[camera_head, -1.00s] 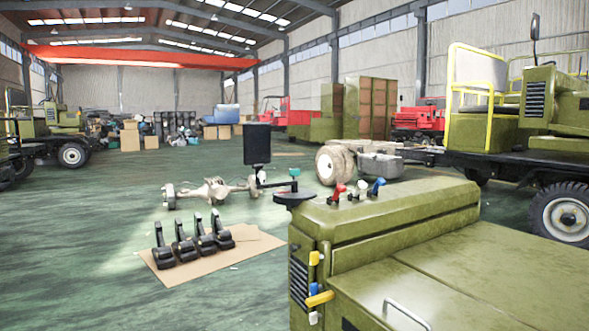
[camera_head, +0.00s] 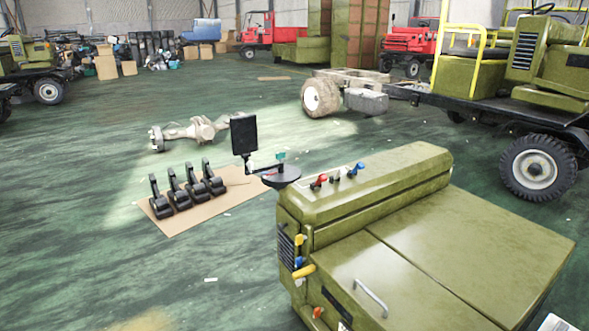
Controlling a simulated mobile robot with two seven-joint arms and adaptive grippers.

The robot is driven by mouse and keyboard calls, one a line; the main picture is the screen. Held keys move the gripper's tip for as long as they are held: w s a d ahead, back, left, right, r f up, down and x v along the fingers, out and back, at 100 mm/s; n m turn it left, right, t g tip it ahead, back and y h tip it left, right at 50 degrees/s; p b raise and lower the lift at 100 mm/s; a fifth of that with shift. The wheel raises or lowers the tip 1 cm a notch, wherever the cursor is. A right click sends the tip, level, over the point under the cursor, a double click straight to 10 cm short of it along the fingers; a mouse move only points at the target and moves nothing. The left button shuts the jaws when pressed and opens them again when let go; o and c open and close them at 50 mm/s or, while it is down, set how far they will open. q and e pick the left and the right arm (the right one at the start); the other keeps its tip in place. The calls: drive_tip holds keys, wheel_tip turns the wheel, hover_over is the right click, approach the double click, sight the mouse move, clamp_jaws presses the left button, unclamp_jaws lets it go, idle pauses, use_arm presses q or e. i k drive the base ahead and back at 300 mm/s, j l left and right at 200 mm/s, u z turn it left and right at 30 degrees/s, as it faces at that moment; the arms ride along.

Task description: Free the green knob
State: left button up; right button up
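A small green piece (camera_head: 281,156), which looks like the green knob, shows above a round black disc (camera_head: 282,177) at the far left corner of the olive-green chassis (camera_head: 420,265). It is too small to tell how it is held there. A dark flat panel (camera_head: 243,135) on a thin arm stands just left of it. Red (camera_head: 320,181) and blue (camera_head: 355,169) levers, with a dark or pale one between them, stand on the chassis top. Neither of my grippers is in view.
Yellow, blue and red handles (camera_head: 303,273) stick out of the chassis's left end. Several black pedal-like parts (camera_head: 185,190) lie on cardboard (camera_head: 225,200) on the floor. An axle (camera_head: 190,132) lies behind them. A vehicle (camera_head: 530,100) stands at right.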

sight(279, 156)
drive_tip(key=i+j+z, duration=0.25)
drive_tip(key=z, duration=0.25)
drive_tip(key=i+j+z, duration=0.3)
drive_tip(key=z, duration=0.2)
drive_tip(key=i+j+z, duration=0.15)
drive_tip(key=j+z, duration=0.35)
drive_tip(key=i+j+z, duration=0.1)
drive_tip(key=j, duration=0.5)
drive_tip(key=i+j+z, duration=0.1)
drive_tip(key=j, duration=0.45)
drive_tip(key=i+j+z, duration=0.1)
drive_tip(key=j, duration=0.5)
drive_tip(key=i+j+z, duration=0.1)
drive_tip(key=j, duration=0.5)
